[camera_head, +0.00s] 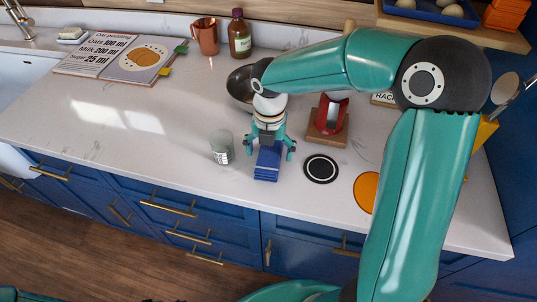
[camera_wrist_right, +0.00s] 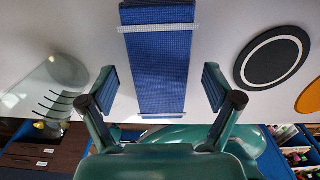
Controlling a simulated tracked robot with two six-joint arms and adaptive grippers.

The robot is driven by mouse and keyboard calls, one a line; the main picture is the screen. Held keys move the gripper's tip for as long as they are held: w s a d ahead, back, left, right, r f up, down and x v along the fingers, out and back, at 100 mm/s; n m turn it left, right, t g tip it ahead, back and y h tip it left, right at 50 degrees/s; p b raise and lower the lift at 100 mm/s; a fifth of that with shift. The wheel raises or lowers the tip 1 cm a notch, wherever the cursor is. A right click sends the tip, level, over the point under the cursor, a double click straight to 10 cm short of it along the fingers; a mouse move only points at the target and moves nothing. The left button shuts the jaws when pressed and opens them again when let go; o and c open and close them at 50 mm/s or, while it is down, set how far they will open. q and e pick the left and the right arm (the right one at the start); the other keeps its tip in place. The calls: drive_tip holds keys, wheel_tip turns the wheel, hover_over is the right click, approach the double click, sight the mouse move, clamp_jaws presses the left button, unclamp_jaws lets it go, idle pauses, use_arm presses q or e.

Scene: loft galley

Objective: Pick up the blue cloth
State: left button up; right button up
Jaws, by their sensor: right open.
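The blue cloth (camera_head: 267,163) lies folded on the white counter near its front edge. It also shows in the right wrist view (camera_wrist_right: 160,60), with pale stripes near its ends. My right gripper (camera_head: 270,155) is above the cloth, its fingers spread to either side of it. In the right wrist view the open fingers (camera_wrist_right: 160,90) stand apart with the cloth between and beyond them, and nothing is held. My left gripper is not seen.
A clear glass (camera_head: 221,148) stands left of the cloth. A black round coaster (camera_head: 321,168) and an orange one (camera_head: 367,190) lie to the right. A red object on a wooden stand (camera_head: 329,120) and a dark bowl (camera_head: 240,84) are behind.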

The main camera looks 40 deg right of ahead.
sight(270, 152)
drive_tip(key=shift+f, duration=0.4)
drive_tip(key=shift+r, duration=0.1)
drive_tip(key=c, duration=1.2)
drive_tip(key=shift+c, duration=0.2)
wheel_tip(270, 152, up, 20)
drive_tip(key=shift+p, duration=0.35)
